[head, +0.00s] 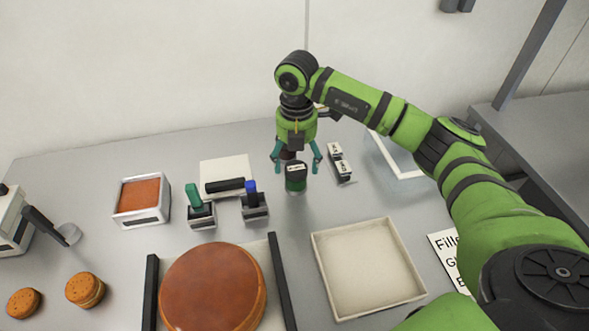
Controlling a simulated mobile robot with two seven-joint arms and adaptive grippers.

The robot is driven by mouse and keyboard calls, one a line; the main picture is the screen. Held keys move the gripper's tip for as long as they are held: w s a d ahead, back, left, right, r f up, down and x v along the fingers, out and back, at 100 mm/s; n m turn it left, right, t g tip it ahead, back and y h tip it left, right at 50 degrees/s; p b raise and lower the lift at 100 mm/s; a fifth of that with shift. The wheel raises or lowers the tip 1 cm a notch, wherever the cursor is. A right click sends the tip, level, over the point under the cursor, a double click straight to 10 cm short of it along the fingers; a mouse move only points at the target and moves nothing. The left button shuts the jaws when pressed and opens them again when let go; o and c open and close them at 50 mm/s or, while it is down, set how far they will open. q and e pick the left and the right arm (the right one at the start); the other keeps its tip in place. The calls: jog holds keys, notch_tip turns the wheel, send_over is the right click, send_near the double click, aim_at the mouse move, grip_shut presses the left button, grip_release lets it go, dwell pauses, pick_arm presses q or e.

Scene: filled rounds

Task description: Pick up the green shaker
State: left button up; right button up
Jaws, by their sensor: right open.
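A small dark green shaker (296,184) with a black top and a pale label stands upright on the grey table near its back. My right gripper (296,167) is above it, pointing down, with its teal fingers spread to either side of the shaker's top. The fingers are open and a gap shows between them and the shaker. The gripper's palm is over the shaker, and part of its top is hard to make out. My left gripper is not in view.
A green-handled tool (194,197) and a blue-handled tool (251,190) stand in dark holders at left. An empty cream tray (366,268) and a large brown round (212,290) are in front.

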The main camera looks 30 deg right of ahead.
aim_at(296, 168)
jog(key=shift+s+f+p, duration=0.25)
jog(key=shift+f+p, duration=0.6)
jog(key=shift+f, duration=0.15)
jog(key=f, duration=0.2)
jog(key=shift+w+f, duration=0.25)
jog(key=shift+f, duration=0.3)
jog(key=c, duration=1.2)
jog(key=shift+c, duration=0.6)
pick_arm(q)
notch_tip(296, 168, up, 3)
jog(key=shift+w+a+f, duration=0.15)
